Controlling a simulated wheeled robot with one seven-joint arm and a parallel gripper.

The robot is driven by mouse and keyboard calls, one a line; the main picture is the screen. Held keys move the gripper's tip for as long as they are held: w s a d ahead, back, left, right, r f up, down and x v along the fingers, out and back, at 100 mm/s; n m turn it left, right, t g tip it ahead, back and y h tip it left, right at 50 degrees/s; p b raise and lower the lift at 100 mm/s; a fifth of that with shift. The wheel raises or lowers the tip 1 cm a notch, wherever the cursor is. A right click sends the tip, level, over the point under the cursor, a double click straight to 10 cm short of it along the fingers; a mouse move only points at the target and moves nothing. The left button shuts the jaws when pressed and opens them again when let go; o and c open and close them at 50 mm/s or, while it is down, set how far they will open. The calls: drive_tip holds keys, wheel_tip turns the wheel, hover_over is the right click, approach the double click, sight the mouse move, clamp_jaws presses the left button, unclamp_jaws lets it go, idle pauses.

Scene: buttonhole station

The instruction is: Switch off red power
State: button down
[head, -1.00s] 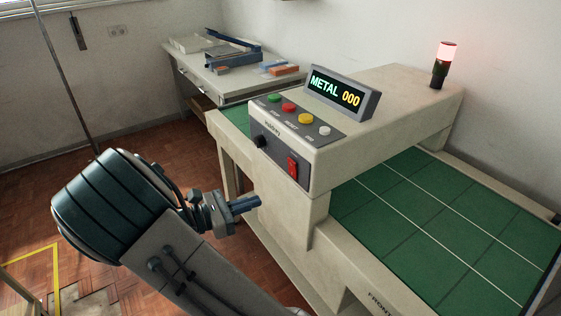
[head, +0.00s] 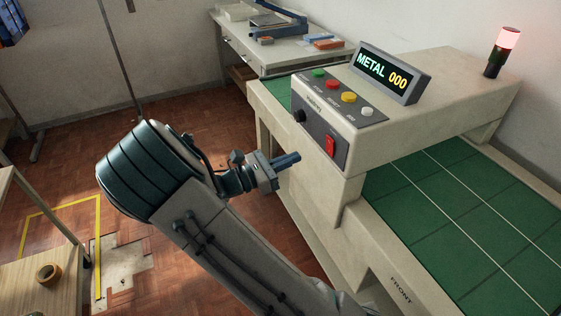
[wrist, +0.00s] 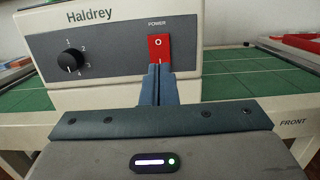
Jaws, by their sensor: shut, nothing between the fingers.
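The red power switch (head: 330,146) is on the grey front panel of the beige machine (head: 345,188). In the wrist view the red switch (wrist: 158,47) sits under the word POWER, with an O on its upper part and a short line near its lower edge. My gripper (head: 298,157) is shut and empty, to the left of the switch in the head view, with a gap between them. In the wrist view my gripper's fingertips (wrist: 159,68) point at the switch's lower end and overlap its bottom edge. Which way the switch is rocked is hard to tell.
A black dial (wrist: 70,60) is left of the switch. Green, red, yellow and white buttons (head: 348,97) lie on the top panel. The display (head: 385,72) reads METAL 000. A lamp (head: 503,51) glows red. A green belt (head: 455,220) runs through the machine.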

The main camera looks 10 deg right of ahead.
sight(330, 142)
drive_tip(key=x, duration=0.8)
drive_tip(key=shift+d, duration=0.4)
drive_tip(key=shift+p, duration=0.3)
drive_tip(key=shift+d+r+p, duration=0.15)
drive_tip(key=shift+r+p, duration=0.15)
drive_tip(key=shift+p, duration=0.25)
drive_tip(key=shift+w+f+y, duration=0.1)
drive_tip(key=shift+f+y, duration=0.1)
drive_tip(key=shift+y, duration=0.1)
drive_tip(key=shift+a+r+p, duration=0.2)
drive_tip(key=shift+a+p, duration=0.1)
drive_tip(key=shift+p, duration=0.05)
drive_tip(key=r+v, duration=0.2)
drive_tip(key=v, duration=1.1)
drive_tip(key=shift+a+r, duration=0.15)
drive_tip(key=shift+a, duration=0.05)
drive_tip(key=shift+d, duration=0.15)
